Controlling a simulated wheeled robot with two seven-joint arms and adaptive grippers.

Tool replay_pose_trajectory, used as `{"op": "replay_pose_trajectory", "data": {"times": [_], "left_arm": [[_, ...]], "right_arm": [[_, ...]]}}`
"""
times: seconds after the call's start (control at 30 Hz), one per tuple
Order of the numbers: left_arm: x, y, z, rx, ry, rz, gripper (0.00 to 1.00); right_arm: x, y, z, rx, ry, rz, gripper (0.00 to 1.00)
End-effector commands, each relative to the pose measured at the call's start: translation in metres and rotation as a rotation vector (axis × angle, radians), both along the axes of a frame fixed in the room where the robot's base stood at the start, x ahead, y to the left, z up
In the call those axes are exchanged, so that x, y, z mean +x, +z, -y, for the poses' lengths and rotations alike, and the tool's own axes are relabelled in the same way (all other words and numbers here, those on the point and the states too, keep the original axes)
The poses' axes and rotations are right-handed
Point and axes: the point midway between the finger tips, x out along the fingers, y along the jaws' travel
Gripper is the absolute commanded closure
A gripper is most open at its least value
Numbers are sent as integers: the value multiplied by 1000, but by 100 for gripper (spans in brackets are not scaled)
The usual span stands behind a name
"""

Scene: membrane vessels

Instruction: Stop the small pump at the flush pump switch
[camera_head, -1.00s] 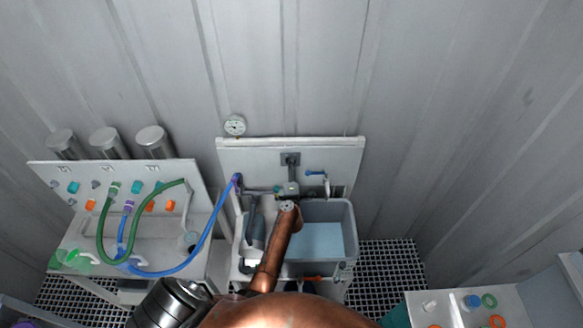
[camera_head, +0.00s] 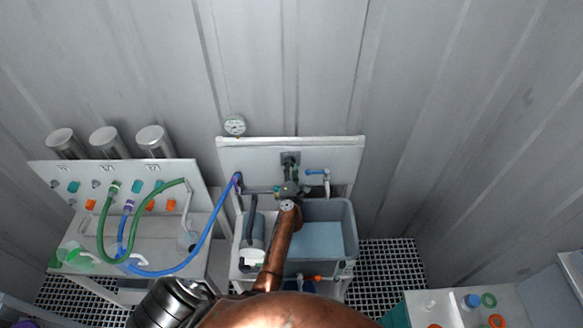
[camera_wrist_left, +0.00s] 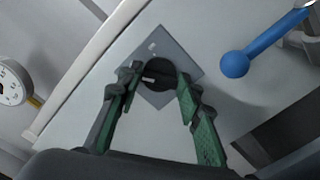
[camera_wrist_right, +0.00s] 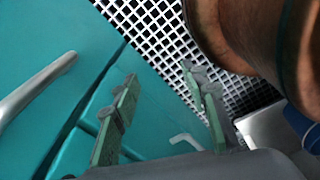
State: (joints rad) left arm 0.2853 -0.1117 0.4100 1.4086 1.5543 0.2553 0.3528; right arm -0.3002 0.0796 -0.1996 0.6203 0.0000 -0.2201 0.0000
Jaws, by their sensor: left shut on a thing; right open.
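The flush pump switch is a round black knob (camera_wrist_left: 162,76) with a white mark, on a square grey plate (camera_wrist_left: 186,55) on the white back panel. In the head view the plate (camera_head: 290,155) is partly hidden behind my left gripper (camera_head: 289,178). In the left wrist view, the green-padded fingers of my left gripper (camera_wrist_left: 160,88) stand on either side of the knob and are shut on it. The small pump cannot be picked out for certain. My right gripper (camera_wrist_right: 163,92) is open and empty, above a floor grating and beside teal cabinet fronts.
A blue-handled valve (camera_head: 316,172) is close right of the switch; its blue knob (camera_wrist_left: 236,64) shows in the left wrist view. A pressure gauge (camera_head: 235,125) is at the panel's upper left. A grey tank (camera_head: 350,215) with water stands below. Hoses (camera_head: 204,240) run left.

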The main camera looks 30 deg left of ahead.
Motion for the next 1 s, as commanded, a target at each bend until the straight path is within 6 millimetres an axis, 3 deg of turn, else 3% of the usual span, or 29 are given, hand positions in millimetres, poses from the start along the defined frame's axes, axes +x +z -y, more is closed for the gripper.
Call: {"op": "replay_pose_trajectory", "data": {"times": [0.27, 0.3, 0.53, 1.0], "left_arm": [[0, -1, 0, -5, 0, 0, 91], [0, -1, 0, -5, 0, 0, 65], [0, -1, 0, -2, 0, 0, 49], [0, 6, 0, -4, 2, -1, 49]], "right_arm": [[0, 0, 2, -2, 1, 0, 59], [0, 0, 2, -2, 1, 0, 59], [0, 0, 2, -2, 1, 0, 59], [0, 0, 0, 0, 1, 0, 59]]}}
